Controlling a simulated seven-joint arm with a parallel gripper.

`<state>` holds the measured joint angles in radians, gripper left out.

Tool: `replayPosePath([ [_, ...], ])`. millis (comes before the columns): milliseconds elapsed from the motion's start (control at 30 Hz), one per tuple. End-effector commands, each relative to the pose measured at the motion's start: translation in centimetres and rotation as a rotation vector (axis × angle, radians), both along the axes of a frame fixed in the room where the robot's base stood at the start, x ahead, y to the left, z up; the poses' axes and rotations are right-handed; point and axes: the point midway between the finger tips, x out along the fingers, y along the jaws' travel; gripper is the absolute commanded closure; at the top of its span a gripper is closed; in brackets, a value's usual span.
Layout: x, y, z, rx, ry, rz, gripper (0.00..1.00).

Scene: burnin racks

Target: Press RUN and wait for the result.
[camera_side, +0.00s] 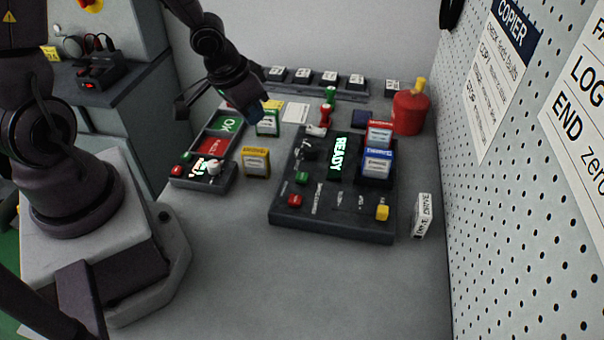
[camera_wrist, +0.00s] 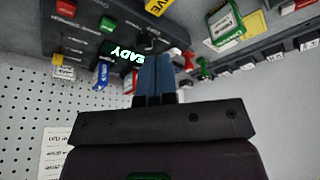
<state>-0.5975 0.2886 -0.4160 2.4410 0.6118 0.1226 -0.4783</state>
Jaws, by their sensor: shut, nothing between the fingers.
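The dark console (camera_side: 330,222) stands mid-table with a lit READY display (camera_side: 339,156). It carries a green button (camera_side: 302,178), a red button (camera_side: 295,200) and a yellow button (camera_side: 382,212); I cannot read which is RUN. A smaller panel (camera_side: 205,180) to its left has a green OK field (camera_side: 229,124), a red field (camera_side: 214,146) and small green and red buttons. My gripper (camera_side: 248,116) is shut and empty, above the table near the green-edged block (camera_side: 267,122). In the wrist view its blue fingers (camera_wrist: 154,78) are together, with the READY display (camera_wrist: 127,56) beyond.
Red and blue cartridges (camera_side: 377,163) sit on the console's right. A yellow block (camera_side: 255,161) stands between the panels. A red canister (camera_side: 409,110), a white labelled block (camera_side: 422,215) and a pegboard wall (camera_side: 510,210) are at the right. The front table is clear.

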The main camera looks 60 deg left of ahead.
Motion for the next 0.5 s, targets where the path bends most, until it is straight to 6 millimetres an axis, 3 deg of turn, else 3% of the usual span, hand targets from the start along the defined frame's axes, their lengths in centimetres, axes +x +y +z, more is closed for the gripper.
replayPosePath([
  [33, 0.8, -1.2, -1.3, -0.079, -0.038, -0.005, 1.0],
  [100, 2.1, -3.0, -1.9, -0.186, -0.11, -0.015, 1.0],
  [233, 4.1, -6.3, -1.1, -0.353, -0.226, -0.037, 1.0],
  [500, 5.4, -8.0, 0.9, -0.505, -0.32, 0.001, 1.0],
])
